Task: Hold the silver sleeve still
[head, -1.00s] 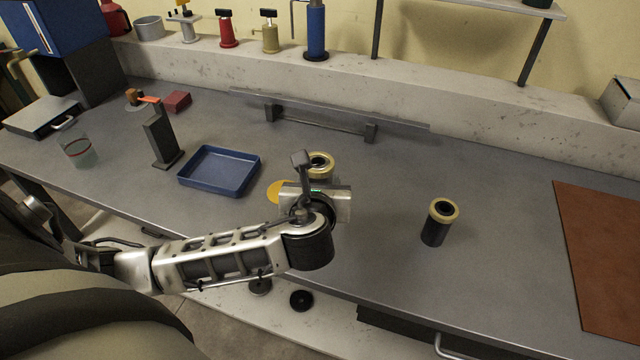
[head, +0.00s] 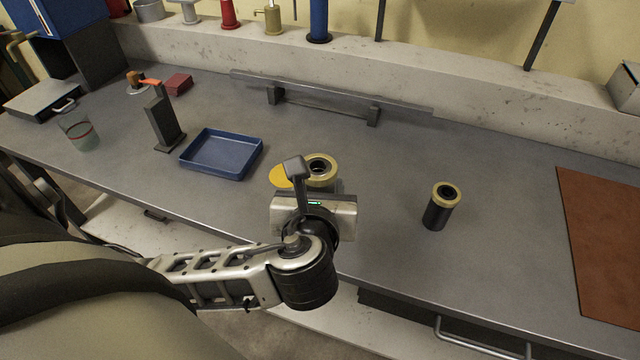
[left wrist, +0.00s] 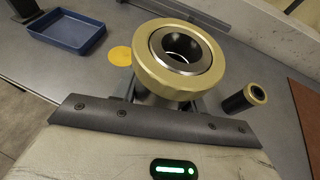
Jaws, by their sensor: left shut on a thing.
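The silver sleeve (head: 320,168) has a thick gold ring at its top and an open bore. It fills the middle of the left wrist view (left wrist: 180,62), roughly upright. My left gripper (left wrist: 165,92) is shut on its body below the ring. In the head view the same gripper (head: 318,188) sits on the near side of the sleeve, and the hand hides the lower body. I cannot tell whether the sleeve's base touches the bench. My right gripper is not in view.
A black sleeve with a gold ring (head: 440,206) stands apart to the right. A yellow disc (head: 282,176) lies just left of the held sleeve, with a blue tray (head: 222,172) beyond. A brown mat (head: 605,240) lies at far right. The bench between is clear.

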